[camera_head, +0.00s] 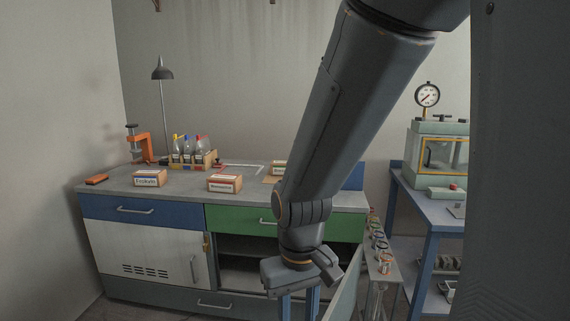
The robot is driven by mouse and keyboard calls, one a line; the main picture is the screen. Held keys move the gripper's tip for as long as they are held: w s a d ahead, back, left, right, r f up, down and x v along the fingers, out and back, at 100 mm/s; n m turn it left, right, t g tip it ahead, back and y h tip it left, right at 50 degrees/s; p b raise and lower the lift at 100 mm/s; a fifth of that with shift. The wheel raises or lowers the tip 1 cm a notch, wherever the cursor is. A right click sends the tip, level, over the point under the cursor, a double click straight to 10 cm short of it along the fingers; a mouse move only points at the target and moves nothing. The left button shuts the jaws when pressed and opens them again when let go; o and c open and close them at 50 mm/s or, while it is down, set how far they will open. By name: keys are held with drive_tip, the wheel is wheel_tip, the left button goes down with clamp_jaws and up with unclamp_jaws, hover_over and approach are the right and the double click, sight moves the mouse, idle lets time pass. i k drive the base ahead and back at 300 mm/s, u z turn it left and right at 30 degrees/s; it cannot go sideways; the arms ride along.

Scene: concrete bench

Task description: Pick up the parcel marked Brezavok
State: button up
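Three small brown cardboard parcels sit on the grey bench top. The left parcel (150,178) has a white label with a blue edge; its word is too small to read surely. The middle parcel (225,183) has a white label with a red edge, and its word is too blurred to read. The third parcel (278,168) is farther back and partly hidden by my arm, its label green-edged. I cannot tell which one is marked Brezavok.
An open cupboard door (345,290) and a narrow stand with jars (381,255) are right of my gripper. A blue table (430,203) stands farther right.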

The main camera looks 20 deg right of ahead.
sight(277, 166)
drive_tip(key=u, duration=0.5)
drive_tip(key=k, duration=0.6)
drive_tip(key=u, duration=0.85)
drive_tip(key=i, duration=2.2)
drive_tip(key=z, duration=1.4)
drive_tip(key=i, duration=0.85)
drive_tip(key=z, duration=1.05)
drive_tip(key=i, duration=0.6)
drive_tip(key=u, duration=0.05)
